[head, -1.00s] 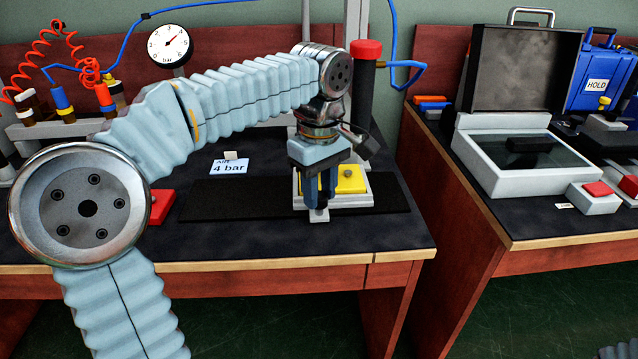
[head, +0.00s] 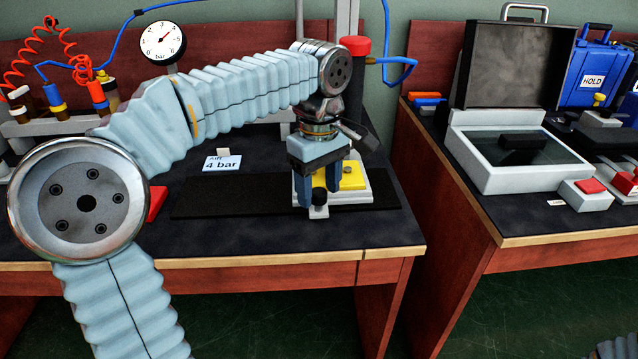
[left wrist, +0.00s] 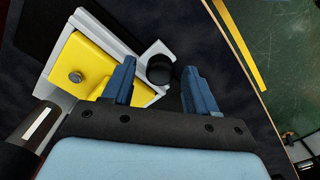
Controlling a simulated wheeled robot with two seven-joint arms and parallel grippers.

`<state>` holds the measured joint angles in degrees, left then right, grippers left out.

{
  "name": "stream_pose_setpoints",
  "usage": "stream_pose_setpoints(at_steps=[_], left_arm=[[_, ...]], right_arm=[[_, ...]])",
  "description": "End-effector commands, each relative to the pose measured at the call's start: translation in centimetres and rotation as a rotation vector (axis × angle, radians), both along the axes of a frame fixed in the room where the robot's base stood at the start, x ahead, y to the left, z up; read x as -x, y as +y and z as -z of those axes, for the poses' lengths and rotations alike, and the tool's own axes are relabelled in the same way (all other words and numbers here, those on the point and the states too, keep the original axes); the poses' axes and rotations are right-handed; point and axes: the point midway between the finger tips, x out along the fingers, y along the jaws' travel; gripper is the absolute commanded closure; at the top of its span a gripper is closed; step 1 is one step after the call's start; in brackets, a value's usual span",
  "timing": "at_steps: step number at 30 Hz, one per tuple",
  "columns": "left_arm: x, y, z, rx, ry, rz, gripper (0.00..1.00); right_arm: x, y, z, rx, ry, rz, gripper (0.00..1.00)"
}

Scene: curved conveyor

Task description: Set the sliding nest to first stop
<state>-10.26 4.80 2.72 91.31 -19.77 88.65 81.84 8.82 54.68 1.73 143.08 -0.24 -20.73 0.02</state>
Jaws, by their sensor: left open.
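A yellow block (head: 352,175) with a round stud sits on a pale grey base (head: 358,195) on the bench; I take this to be the sliding nest. In the left wrist view the yellow block (left wrist: 85,68) lies left of the fingers, and a hooked grey tab (left wrist: 152,52) reaches from its base around a round black knob (left wrist: 160,70). My left gripper (head: 318,195) points down at the front of the base, open, with the black knob (head: 320,197) between its fingers. It also shows in the left wrist view (left wrist: 158,75). I cannot tell whether the fingers touch the knob. My right gripper is out of view.
A dark strip (head: 235,197) runs left along the bench under the base. An "AIR 4 bar" card (head: 222,163) stands behind it. A red-capped black post (head: 355,75) rises behind the gripper. A gap separates this bench from the right one with its open case (head: 515,65).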

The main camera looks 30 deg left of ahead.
Motion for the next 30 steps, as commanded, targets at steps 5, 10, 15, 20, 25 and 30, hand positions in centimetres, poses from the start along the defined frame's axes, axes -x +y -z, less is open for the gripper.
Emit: stream_pose_setpoints(at_steps=[5,10,15,20,25,30], left_arm=[[-0.1,0.0,-1.0,0.001,-0.002,0.0,0.42],[-0.1,-0.1,-4.6,0.001,-0.004,0.001,0.42],[-0.1,-0.1,-9.0,0.002,-0.004,0.001,0.42],[-0.1,-0.1,-11.9,0.001,-0.003,0.001,0.42],[-0.1,0.0,-13.5,-0.001,-0.001,0.001,0.42],[0.0,0.0,-13.8,0.0,0.0,0.0,0.42]], right_arm=[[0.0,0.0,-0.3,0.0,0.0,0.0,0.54],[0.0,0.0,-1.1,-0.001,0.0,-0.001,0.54],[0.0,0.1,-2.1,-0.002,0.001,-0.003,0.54],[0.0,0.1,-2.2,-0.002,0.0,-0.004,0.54],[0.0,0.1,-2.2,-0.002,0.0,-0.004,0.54],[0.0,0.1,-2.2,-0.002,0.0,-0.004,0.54]])
